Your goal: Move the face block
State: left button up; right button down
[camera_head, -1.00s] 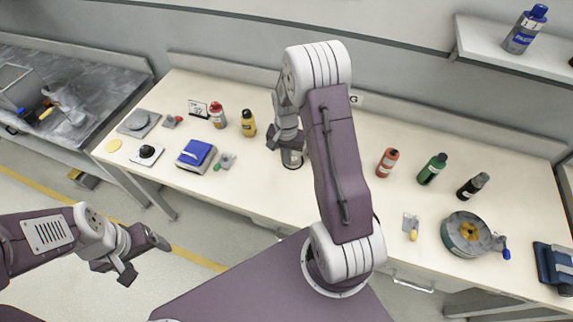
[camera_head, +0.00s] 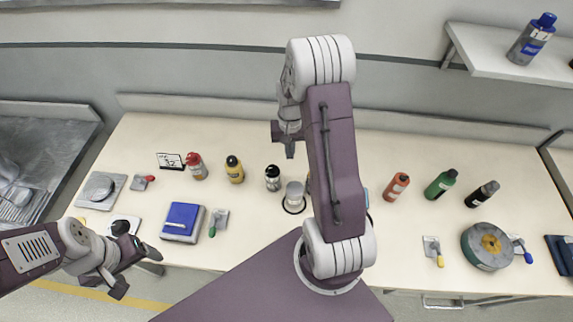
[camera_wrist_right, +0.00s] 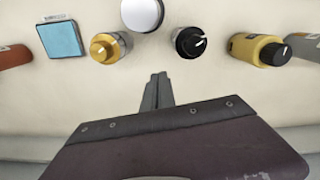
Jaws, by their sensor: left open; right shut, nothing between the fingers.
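A square block with a light blue face (camera_wrist_right: 62,38) lies on the bench in the right wrist view, left of a gold-topped cylinder (camera_wrist_right: 106,46). I take it for the face block. In the head view my right arm hides nearly all of it; only a blue sliver (camera_head: 366,198) shows beside the arm. My right gripper (camera_head: 290,152) is above the back of the bench, shut and empty; its closed fingers also show in the wrist view (camera_wrist_right: 157,92), apart from the block. My left gripper (camera_head: 137,270) is open and empty near the bench's front left edge.
A blue-topped box (camera_head: 183,220), a green-handled scraper (camera_head: 218,222) and a grey plate (camera_head: 84,202) lie at left. Red (camera_head: 196,166), yellow (camera_head: 235,170), orange (camera_head: 396,187) and green bottles (camera_head: 440,185) stand along the bench. A round reel (camera_head: 470,255) lies at right.

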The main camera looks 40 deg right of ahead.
aim_at(294, 189)
jog(key=f, duration=0.3)
jog(key=s+f, duration=0.1)
jog(key=f, duration=0.5)
jog(key=shift+s+d+p, duration=0.1)
jog(key=shift+s+p, duration=0.15)
jog(key=shift+p, duration=0.1)
jog(key=s, duration=0.1)
jog(key=s+a+p, duration=0.1)
jog(key=s, duration=0.1)
jog(key=shift+a+f, duration=0.1)
jog(key=shift+a, duration=0.2)
jog(key=shift+s+a, duration=0.2)
jog(key=shift+s, duration=0.1)
pick_arm(q)
jog(key=shift+s+r, duration=0.95)
jog(key=shift+r, duration=0.3)
pick_arm(e)
jog(key=shift+f, duration=0.15)
pick_arm(q)
jog(key=shift+s, duration=0.1)
